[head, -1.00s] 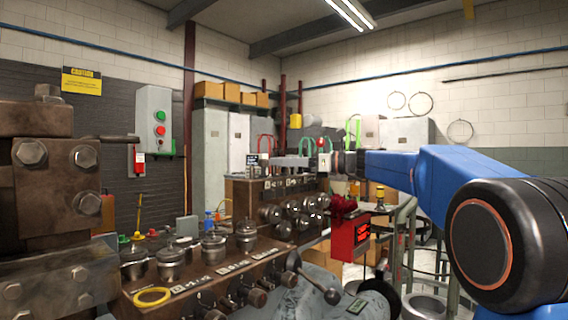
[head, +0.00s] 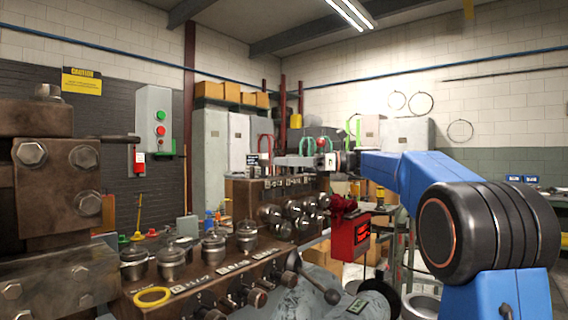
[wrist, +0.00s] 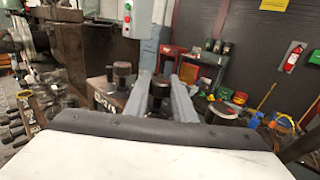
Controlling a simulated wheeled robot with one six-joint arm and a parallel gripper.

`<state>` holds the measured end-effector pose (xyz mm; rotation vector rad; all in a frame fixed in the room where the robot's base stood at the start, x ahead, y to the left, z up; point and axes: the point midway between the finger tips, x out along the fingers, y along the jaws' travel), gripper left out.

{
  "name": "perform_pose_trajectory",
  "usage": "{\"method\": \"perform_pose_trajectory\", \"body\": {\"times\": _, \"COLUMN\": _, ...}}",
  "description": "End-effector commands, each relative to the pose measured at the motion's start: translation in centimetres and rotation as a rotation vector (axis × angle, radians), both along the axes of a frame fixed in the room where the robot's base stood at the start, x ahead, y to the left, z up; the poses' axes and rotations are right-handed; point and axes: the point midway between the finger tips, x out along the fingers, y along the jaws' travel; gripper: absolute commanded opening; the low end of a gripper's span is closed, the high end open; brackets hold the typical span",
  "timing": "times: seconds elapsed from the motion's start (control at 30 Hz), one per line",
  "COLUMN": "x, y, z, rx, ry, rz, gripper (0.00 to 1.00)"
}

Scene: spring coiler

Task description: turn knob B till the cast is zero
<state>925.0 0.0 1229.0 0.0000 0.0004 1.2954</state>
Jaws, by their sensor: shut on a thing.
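My gripper (head: 292,161) is at the top of the far brown housing (head: 240,190) in the head view. In the wrist view its two grey fingers (wrist: 163,90) are shut on a dark upright knob (wrist: 159,88) between them. I cannot read a letter on this knob. A second dark knob (wrist: 123,74) stands to its left beside a pale label strip (wrist: 103,98), apart from the fingers. A small dark display (head: 253,160) stands on the housing in the head view; its reading is too small to tell.
A red box (head: 348,237) hangs right of the housing. A green-and-red button box (head: 154,122) is on the back wall.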

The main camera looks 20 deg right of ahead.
Motion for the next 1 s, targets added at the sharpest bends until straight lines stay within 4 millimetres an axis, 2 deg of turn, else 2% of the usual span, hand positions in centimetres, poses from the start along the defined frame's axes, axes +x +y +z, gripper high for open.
{"method": "perform_pose_trajectory", "body": {"times": 0.2, "x": 0.14, "y": -0.04, "z": 0.04, "rx": 0.002, "ry": -0.001, "rz": 0.104, "gripper": 0.01}}
{"method": "perform_pose_trajectory", "body": {"times": 0.6, "x": 0.01, "y": -0.04, "z": 0.10, "rx": 0.002, "ry": -0.001, "rz": 0.128, "gripper": 0.01}}
{"method": "perform_pose_trajectory", "body": {"times": 0.63, "x": 0.02, "y": -0.05, "z": 0.09, "rx": 0.002, "ry": -0.001, "rz": 0.128, "gripper": 0.25}}
{"method": "perform_pose_trajectory", "body": {"times": 0.7, "x": 0.01, "y": -0.04, "z": 0.09, "rx": 0.002, "ry": -0.001, "rz": 0.128, "gripper": 0.42}}
{"method": "perform_pose_trajectory", "body": {"times": 1.0, "x": 0.00, "y": -0.09, "z": 0.03, "rx": 0.001, "ry": 0.000, "rz": 0.128, "gripper": 0.42}}
